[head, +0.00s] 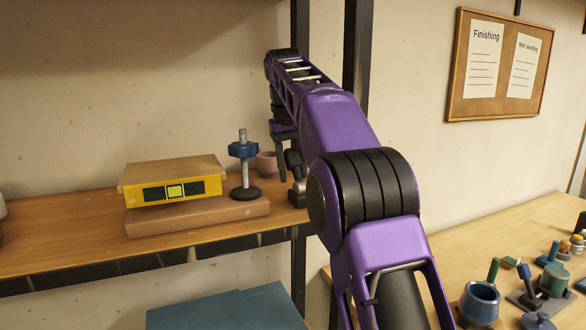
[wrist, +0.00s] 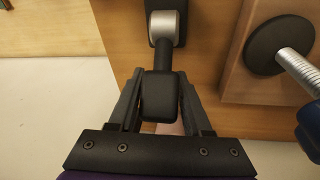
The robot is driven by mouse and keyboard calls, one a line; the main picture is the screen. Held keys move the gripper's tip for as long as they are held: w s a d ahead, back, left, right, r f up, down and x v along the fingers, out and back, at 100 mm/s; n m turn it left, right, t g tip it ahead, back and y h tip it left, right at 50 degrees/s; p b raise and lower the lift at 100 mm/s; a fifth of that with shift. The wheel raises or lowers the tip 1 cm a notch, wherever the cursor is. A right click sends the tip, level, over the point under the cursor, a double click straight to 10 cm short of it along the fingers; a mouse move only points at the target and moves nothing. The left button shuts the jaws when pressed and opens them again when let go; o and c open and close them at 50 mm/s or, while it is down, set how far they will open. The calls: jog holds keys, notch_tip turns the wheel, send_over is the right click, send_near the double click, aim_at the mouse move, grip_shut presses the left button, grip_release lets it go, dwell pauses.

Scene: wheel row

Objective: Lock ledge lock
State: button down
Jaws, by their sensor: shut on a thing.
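The ledge lock (head: 298,200) stands at the right end of the wooden ledge, beside the dark post. It has a dark base and a lever with a black block-shaped handle. In the wrist view, the lever's handle (wrist: 160,97) sits between the two fingers of my gripper (wrist: 160,85). Its thin stem runs to a silver pivot (wrist: 163,28). In the head view, my gripper (head: 283,150) points down over the lock and partly covers it. It is shut on the handle. The lever's exact angle is hard to tell.
A blue-knobbed screw clamp (head: 243,165) stands on a clay-coloured slab (head: 200,217), close left of the lock. A pink cup (head: 267,164) stands behind. A dark post (head: 300,100) rises near my arm.

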dwell(0.3)
jog(key=shift+c, duration=1.7)
grip_release()
